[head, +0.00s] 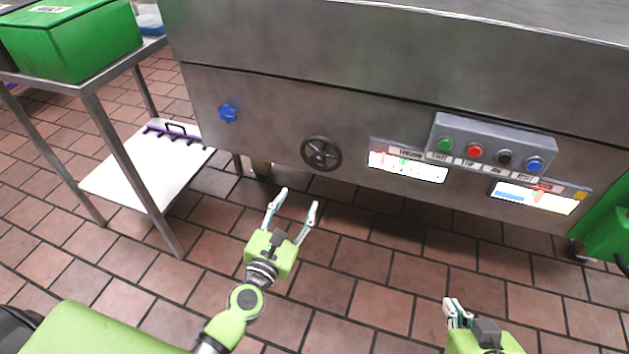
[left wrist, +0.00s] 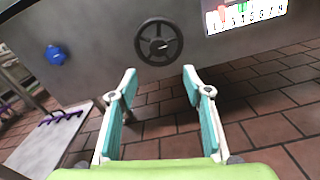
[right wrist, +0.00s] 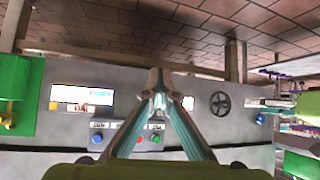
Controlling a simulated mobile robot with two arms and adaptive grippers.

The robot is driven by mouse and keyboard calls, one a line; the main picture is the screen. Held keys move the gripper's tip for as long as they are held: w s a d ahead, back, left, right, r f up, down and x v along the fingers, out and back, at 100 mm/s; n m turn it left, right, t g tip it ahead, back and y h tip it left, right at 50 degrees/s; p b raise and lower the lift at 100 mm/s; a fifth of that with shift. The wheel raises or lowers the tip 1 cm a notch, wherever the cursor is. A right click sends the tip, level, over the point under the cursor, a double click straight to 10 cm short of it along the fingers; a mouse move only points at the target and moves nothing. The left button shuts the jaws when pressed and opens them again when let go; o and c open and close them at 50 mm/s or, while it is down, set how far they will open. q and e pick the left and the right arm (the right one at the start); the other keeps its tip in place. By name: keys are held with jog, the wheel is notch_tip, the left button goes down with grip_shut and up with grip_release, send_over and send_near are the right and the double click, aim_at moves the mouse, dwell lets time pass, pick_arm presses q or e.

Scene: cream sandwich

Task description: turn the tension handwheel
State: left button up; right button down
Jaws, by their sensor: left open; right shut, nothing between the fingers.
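The tension handwheel (head: 321,153) is a dark spoked wheel on the front panel of the steel machine. It shows in the left wrist view (left wrist: 159,42), ahead of and above the fingertips, and in the right wrist view (right wrist: 220,103). My left gripper (head: 301,199) is open and empty, below and slightly left of the wheel in the head view, apart from it. Its fingers also show in the left wrist view (left wrist: 160,78). My right gripper (head: 457,311) is shut and empty, low at the right. Its fingertips meet in the right wrist view (right wrist: 157,80).
A blue knob (head: 228,112) is left of the wheel. A button box (head: 490,144) and lit displays (head: 408,166) are to its right. A steel table (head: 115,130) with a green crate (head: 75,45) stands at the left. The tiled floor before the machine is clear.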

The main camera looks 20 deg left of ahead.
pick_arm(q)
send_near(317, 163)
jog(key=w, duration=0.7)
jog(key=shift+f, duration=0.1)
jog(key=shift+w+d, duration=0.1)
jog(key=shift+w, duration=0.75)
pick_arm(e)
jog(key=shift+r, duration=0.25)
pick_arm(q)
jog(key=c, duration=1.1)
